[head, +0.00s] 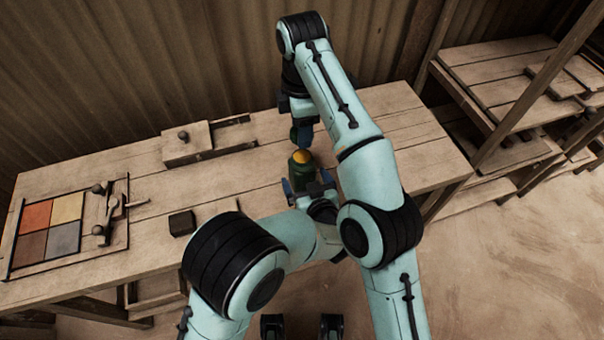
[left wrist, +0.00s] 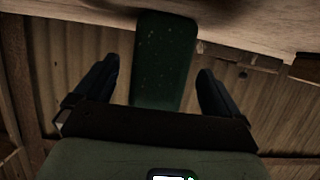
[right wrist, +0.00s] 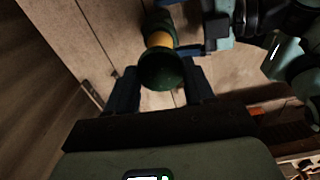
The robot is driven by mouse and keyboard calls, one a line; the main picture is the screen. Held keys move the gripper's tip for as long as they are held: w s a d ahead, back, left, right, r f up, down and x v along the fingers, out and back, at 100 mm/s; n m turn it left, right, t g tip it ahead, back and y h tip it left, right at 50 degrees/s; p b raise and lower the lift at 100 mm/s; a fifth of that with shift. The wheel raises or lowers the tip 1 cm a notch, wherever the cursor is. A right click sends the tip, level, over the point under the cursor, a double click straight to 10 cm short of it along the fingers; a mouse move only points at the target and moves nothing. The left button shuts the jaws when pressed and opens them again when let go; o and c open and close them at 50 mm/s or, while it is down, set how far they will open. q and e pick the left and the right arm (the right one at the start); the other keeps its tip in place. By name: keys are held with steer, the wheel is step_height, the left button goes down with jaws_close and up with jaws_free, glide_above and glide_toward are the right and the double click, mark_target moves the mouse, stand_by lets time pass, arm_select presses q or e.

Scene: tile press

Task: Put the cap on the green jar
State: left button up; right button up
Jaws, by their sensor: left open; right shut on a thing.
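The green jar (head: 303,171) stands upright near the table's front edge, with a yellow-orange top (head: 301,154). My left gripper (head: 307,186) is open at the jar's near side. In the left wrist view the jar (left wrist: 165,60) shows between its spread fingers, with gaps on both sides. My right gripper (head: 302,137) is shut on the dark green cap, above the jar. In the right wrist view the cap (right wrist: 162,70) sits between the fingers, in front of the jar's orange top (right wrist: 160,40). The cap's underside and its exact gap to the jar are hidden.
A wooden block with a knob (head: 186,143) lies at the back left of the table (head: 235,180). A small dark block (head: 182,222) and a tray of coloured tiles (head: 15,262) lie further left. Wooden shelves (head: 500,75) stand at the right.

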arm_select(q)
steer(key=shift+x, duration=1.75)
steer(key=c, duration=1.6)
steer(key=shift+o, duration=0.2)
arm_select(e)
glide_above(302, 156)
steer(key=shift+f, duration=2.5)
